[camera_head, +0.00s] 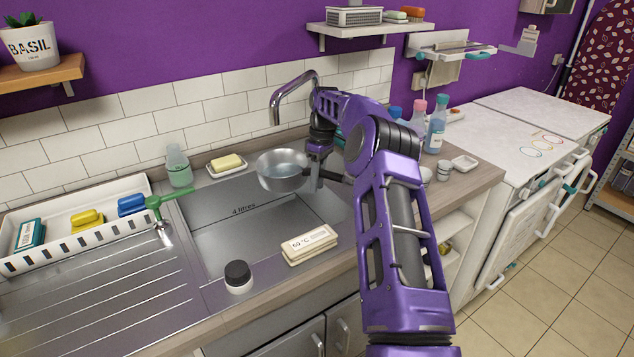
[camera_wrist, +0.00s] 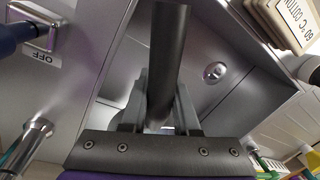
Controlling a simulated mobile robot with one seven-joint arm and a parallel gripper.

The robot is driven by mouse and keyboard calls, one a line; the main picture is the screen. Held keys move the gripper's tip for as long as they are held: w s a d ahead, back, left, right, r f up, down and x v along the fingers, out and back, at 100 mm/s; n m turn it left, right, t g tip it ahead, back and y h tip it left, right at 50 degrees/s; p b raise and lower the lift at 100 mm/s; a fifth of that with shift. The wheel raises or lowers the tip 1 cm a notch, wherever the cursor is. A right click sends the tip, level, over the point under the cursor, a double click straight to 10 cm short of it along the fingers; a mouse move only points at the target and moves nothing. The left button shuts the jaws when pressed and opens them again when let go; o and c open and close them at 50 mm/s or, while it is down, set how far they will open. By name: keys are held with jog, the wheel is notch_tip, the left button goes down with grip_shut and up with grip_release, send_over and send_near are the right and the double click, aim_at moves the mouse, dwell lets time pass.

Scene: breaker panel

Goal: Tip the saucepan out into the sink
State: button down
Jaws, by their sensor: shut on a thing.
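The silver saucepan (camera_head: 281,180) is in the head view, held above the back of the sink (camera_head: 235,245). Its open top faces up, roughly level; I cannot tell what is inside. My gripper (camera_head: 316,178) is at the pan's right side, shut on its dark handle. In the wrist view the handle (camera_wrist: 168,55) runs between the two fingers of my gripper (camera_wrist: 160,105), and the pan's bowl is not clearly seen. The sink's round drain (camera_wrist: 215,72) shows below. The arm hides part of the handle and the sink's right end in the head view.
A chrome tap (camera_head: 291,88) arches behind the pan. A soap dish (camera_head: 227,165) and a green bottle (camera_head: 178,166) stand behind the sink. A cream box (camera_head: 310,244) and dark-lidded jar (camera_head: 238,276) sit at the front edge. A white rack (camera_head: 85,232) is left.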

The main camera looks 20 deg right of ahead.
jog(key=shift+w+r+t+h+b, duration=0.1)
jog(key=shift+r+t+h+b, duration=0.9)
jog(key=shift+b, duration=1.95)
jog(key=shift+r+t+h+b, duration=0.25)
jog(key=shift+h+b, duration=0.3)
jog(key=shift+b, duration=0.65)
jog(key=shift+r+t+h+b, duration=0.1)
jog(key=shift+t+h+b, duration=0.35)
jog(key=shift+b, duration=0.75)
jog(key=shift+a, duration=0.1)
jog(key=shift+s+a+r+t+h, duration=0.3)
jog(key=shift+r+t+h, duration=0.2)
jog(key=shift+h, duration=0.3)
jog(key=shift+d+h, duration=0.1)
jog(key=shift+h, duration=0.2)
jog(key=shift+r+t, duration=0.25)
jog(key=shift+t, duration=0.05)
jog(key=shift+s+a+r+t+h+b, duration=0.15)
jog(key=shift+a+t+h, duration=0.1)
jog(key=shift+t+h, duration=0.25)
jog(key=shift+s+a+r+t+h+b, duration=0.1)
jog(key=shift+a+t+h+b, duration=0.15)
jog(key=shift+h, duration=0.35)
